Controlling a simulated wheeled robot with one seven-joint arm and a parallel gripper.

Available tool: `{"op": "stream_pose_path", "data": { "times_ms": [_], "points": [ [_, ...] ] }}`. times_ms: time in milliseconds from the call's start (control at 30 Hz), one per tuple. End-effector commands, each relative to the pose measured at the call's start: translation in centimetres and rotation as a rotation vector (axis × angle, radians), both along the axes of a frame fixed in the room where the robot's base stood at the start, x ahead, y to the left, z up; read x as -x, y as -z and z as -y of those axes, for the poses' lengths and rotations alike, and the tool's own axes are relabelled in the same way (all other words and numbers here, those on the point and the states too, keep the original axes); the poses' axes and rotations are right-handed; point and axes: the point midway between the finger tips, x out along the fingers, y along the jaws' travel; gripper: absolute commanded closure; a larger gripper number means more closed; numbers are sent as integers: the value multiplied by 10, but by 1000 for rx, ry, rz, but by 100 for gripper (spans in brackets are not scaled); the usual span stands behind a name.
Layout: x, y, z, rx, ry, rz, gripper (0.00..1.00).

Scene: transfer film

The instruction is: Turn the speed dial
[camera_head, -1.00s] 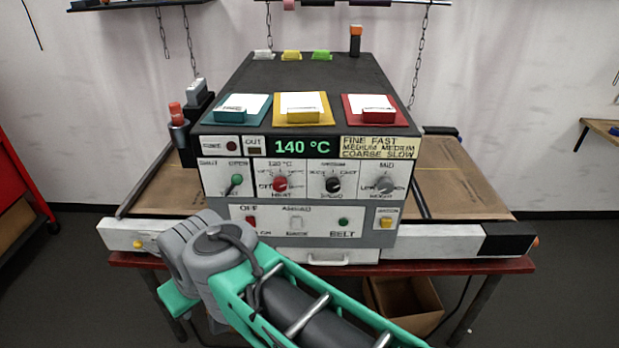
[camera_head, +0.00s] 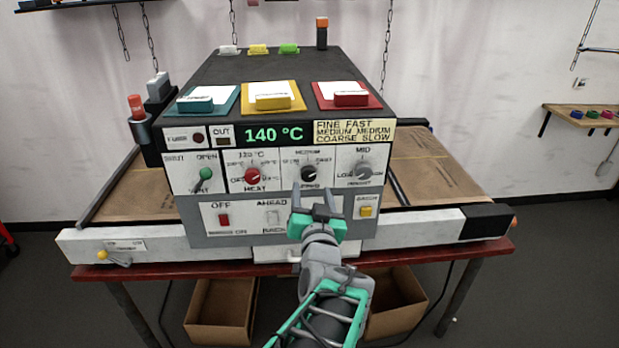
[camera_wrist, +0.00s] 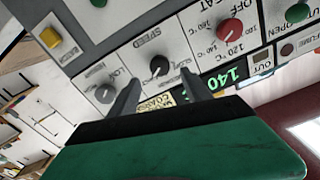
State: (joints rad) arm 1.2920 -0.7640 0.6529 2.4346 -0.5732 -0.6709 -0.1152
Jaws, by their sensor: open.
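The speed dial (camera_head: 309,174) is a round black knob with a pale pointer on the machine's white front panel, between the red heat dial (camera_head: 252,176) and the grey height dial (camera_head: 363,170). My gripper (camera_head: 313,196) is open just below and in front of the speed dial in the head view, its fingers pointing at the panel. In the wrist view the black speed dial (camera_wrist: 159,66) shows beyond and between the two open fingers (camera_wrist: 160,92). The fingers look apart from the knob. The belt switch behind my gripper is hidden.
The green display (camera_head: 273,134) reads 140 °C. Coloured trays with white cards sit on top. Cardboard boxes (camera_head: 222,312) stand under the red table.

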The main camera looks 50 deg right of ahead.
Motion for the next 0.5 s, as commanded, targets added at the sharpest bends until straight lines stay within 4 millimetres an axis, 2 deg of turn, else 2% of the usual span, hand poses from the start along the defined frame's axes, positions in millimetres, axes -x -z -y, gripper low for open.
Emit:
{"op": "stream_pose_path", "data": {
  "times_ms": [233,333,500],
  "points": [
    [-31,0,31,-4,-7,-5,43],
    [-40,0,42,-4,-5,-5,43],
    [-46,1,50,-2,-2,-5,43]
  ]
}}
